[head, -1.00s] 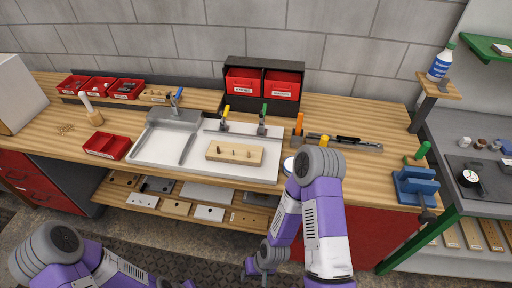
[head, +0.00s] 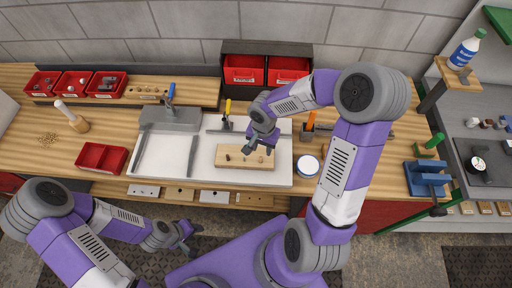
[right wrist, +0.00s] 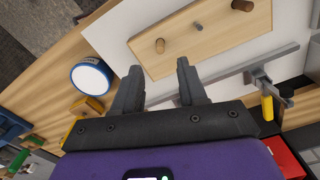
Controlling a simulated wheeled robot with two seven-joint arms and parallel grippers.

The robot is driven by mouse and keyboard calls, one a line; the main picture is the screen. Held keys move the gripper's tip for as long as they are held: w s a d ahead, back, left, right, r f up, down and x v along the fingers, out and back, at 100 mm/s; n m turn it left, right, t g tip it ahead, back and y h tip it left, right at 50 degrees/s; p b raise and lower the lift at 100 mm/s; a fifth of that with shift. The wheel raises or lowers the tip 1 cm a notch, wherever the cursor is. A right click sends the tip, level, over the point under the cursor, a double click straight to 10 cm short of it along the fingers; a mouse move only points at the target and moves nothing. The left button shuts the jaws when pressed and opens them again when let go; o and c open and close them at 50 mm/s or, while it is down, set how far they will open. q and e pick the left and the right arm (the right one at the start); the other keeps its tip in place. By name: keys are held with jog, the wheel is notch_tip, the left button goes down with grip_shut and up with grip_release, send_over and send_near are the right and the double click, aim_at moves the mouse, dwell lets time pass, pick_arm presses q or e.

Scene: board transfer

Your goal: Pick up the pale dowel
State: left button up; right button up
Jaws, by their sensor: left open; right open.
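A light wooden board (head: 236,164) lies on the white work surface with three short dowels standing in it. In the right wrist view the pale dowel (right wrist: 160,45) is the one on the left of the board (right wrist: 215,45), with a grey pin (right wrist: 198,26) and a brown dowel (right wrist: 241,5) beyond it. My right gripper (head: 260,149) is over the board's right part in the head view, partly hiding the dowels. Its open, empty fingers (right wrist: 157,75) point toward the board's near edge, apart from the pale dowel. My left gripper (head: 190,240) is open and empty, low in front of the bench.
A round white-topped, blue-rimmed container (head: 307,166) stands right of the board. A yellow-handled clamp (head: 227,116) stands behind it. A red tray (head: 101,157) lies to the left, a blue vise (head: 428,178) to the right. Red bins (head: 244,71) stand at the back.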

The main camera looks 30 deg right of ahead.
aim_at(261, 157)
jog(key=f, duration=0.7)
jog(key=shift+s+a+f, duration=0.1)
jog(key=shift+a+f, duration=0.05)
jog(key=shift+a, duration=0.05)
grip_shut()
